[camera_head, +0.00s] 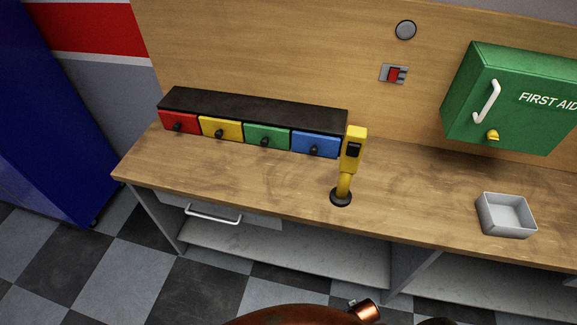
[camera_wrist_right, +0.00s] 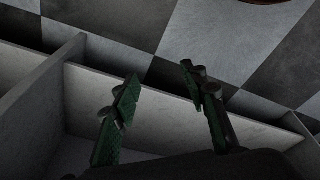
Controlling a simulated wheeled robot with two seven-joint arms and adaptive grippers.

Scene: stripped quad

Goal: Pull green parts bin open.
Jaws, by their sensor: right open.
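The green parts bin (camera_head: 267,137) sits in a black-topped bin unit (camera_head: 250,107) at the back of the workbench, between a yellow bin (camera_head: 221,129) and a blue bin (camera_head: 316,144). Its front looks flush with the others and has a dark round knob. My right gripper shows in the right wrist view (camera_wrist_right: 162,88), open and empty, with the workbench's lower shelf and the checkered floor behind it. Neither gripper shows in the head view, so the green bin has no gripper at it there.
A yellow upright device (camera_head: 352,155) stands on the workbench (camera_head: 240,180) in front of the blue bin's right end. A red bin (camera_head: 179,121) is at the far left. A grey tray (camera_head: 507,216) and a green first aid cabinet (camera_head: 515,95) are at right. The bench before the green bin is clear.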

